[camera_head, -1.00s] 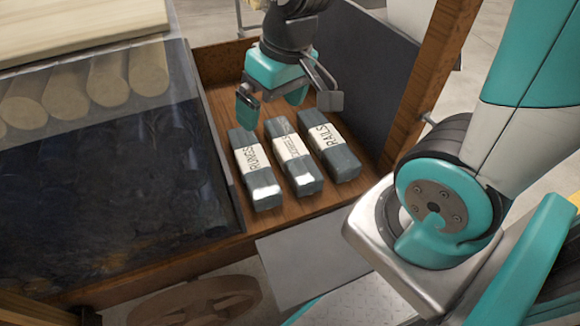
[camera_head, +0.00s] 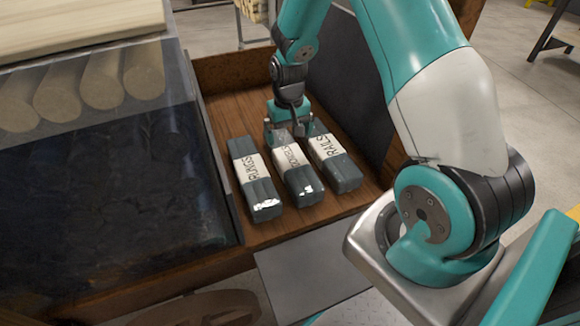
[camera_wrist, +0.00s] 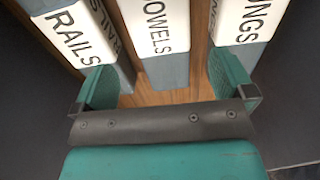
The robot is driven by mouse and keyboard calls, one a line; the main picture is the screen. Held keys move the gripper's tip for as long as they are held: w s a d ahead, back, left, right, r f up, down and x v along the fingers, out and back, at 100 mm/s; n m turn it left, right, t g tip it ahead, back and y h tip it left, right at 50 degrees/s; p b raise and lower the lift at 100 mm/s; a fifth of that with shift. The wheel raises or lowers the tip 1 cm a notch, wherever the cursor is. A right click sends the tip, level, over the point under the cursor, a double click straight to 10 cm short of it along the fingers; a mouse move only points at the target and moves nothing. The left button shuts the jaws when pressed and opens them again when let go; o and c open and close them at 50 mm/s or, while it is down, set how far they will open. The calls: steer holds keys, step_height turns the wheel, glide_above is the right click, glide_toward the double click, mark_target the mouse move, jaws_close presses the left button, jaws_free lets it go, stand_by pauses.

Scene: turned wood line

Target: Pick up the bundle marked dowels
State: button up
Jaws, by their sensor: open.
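The dowels bundle (camera_head: 299,172) is a grey block with a white paper band, lying between two similar bundles on the wooden shelf. In the wrist view its band (camera_wrist: 156,27) reads "DOWELS", and its near end sits between my jaws. My gripper (camera_head: 287,132) is at the far end of this bundle, pointing down. In the wrist view my gripper (camera_wrist: 168,88) has its two teal fingers apart, one on each side of the dowels bundle. Whether the fingers touch it cannot be told.
The rungs bundle (camera_head: 255,180) lies left and the rails bundle (camera_head: 334,163) right, with narrow gaps to the dowels bundle. A dark upright panel (camera_head: 366,100) stands to the right. A clear-covered bin (camera_head: 110,170) is at left. Bare wooden shelf (camera_head: 232,112) lies behind the bundles.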

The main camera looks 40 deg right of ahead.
mark_target(290, 156)
step_height(290, 156, down, 5)
steer(key=shift+f+b, duration=0.2)
steer(key=shift+b, duration=0.4)
steer(key=f, duration=0.1)
steer(key=f+b, duration=0.1)
steer(key=f, duration=0.1)
steer(key=s+f+b, duration=0.1)
steer(key=f, duration=0.1)
steer(key=shift+a+f, duration=0.1)
steer(key=shift+f, duration=0.05)
steer(key=c, duration=1.1)
steer(key=shift+r, duration=0.2)
